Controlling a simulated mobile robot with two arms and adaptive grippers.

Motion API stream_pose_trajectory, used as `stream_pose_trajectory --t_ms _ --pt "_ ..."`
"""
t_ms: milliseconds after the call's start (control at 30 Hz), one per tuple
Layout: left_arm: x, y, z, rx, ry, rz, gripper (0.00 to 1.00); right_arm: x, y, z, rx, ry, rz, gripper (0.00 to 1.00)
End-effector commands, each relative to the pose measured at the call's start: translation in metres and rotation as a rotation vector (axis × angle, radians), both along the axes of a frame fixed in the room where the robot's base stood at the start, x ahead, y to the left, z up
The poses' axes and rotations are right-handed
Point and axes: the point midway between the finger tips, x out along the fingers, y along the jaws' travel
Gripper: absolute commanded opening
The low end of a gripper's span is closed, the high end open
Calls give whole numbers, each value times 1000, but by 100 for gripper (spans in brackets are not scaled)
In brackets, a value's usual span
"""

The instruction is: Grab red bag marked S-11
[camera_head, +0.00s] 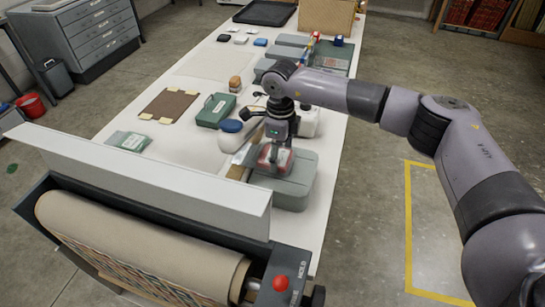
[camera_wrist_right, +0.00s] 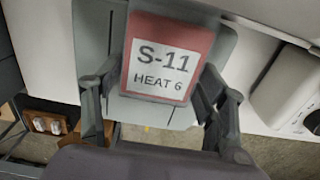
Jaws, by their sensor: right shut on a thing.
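The red bag (camera_wrist_right: 168,28) shows in the right wrist view with a white label reading "S-11 HEAT 6". In the head view the bag (camera_head: 266,161) is a small red shape over the grey lidded box (camera_head: 296,190). My right gripper (camera_head: 273,158) points down and is shut on the bag. In the wrist view its two fingers (camera_wrist_right: 157,92) stand at the bag's left and right sides. I cannot tell whether the bag touches the box below it. My left gripper is not in view.
A green case (camera_head: 216,110), a brown mat (camera_head: 169,106), a jar (camera_head: 235,84) and a blue-topped object (camera_head: 231,126) lie left of my gripper. A white machine (camera_head: 306,122) stands close behind it. A large roller unit (camera_head: 140,240) fills the front left.

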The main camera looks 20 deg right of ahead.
Motion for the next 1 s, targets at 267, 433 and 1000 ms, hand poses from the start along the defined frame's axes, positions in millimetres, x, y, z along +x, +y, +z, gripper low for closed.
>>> stream_pose_trajectory --t_ms 267,433,1000 --pt "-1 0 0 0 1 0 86 0 0 0 0 0 0 33" --pt "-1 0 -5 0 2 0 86 1 0 6 2 -3 0 33" --pt "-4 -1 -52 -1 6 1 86 -52 -66 30 -1 -2 -4 33"
